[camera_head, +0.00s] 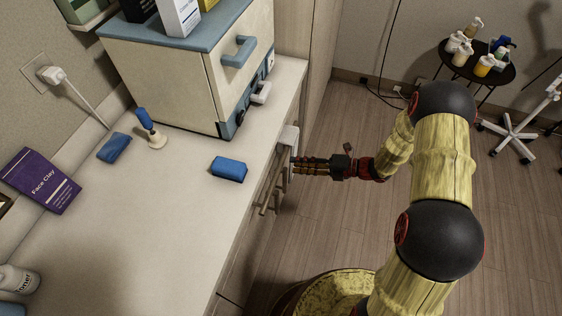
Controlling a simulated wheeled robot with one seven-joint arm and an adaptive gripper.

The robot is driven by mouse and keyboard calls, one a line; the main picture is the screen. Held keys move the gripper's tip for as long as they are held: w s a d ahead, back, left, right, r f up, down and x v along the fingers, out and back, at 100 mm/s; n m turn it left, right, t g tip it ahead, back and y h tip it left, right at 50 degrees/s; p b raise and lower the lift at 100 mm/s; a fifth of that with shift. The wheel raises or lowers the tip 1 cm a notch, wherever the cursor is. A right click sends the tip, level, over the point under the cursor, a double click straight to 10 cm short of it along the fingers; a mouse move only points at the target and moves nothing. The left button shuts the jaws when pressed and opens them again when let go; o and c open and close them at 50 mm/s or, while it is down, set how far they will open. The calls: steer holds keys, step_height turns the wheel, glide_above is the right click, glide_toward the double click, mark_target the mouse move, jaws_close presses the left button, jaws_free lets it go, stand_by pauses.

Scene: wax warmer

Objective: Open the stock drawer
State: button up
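Under the counter's right edge is a cabinet front with pale bar handles (269,201), seen at a steep angle. I cannot tell which front is the stock drawer; no drawer clearly stands out from the cabinet. My gripper (297,164) points left at this front, its fingertips close to a pale handle just below the counter edge. I cannot tell if they touch it. The fingers look close together, but the gap between them and anything in it is not clear. My arm comes in from the right.
A blue-and-cream wax warmer (190,75) stands on the counter (150,235). A blue block (229,168) lies near the counter's front edge. A purple Face Clay pack (41,181) lies left. Bare floor (335,120) is beyond my gripper; a round black table (485,72) stands far right.

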mark_target(281, 163)
steer(key=w+a+f, duration=0.1)
steer(key=a, duration=0.1)
steer(key=w+a+f+m+b, duration=0.1)
steer(key=a, duration=0.1)
steer(key=w+a+f+m+t+b, duration=0.1)
steer(key=a+f, duration=0.1)
steer(key=shift+w+a, duration=0.15)
steer(key=shift+a, duration=0.1)
steer(key=shift+c, duration=0.3)
steer(key=c, duration=0.7)
jaws_close()
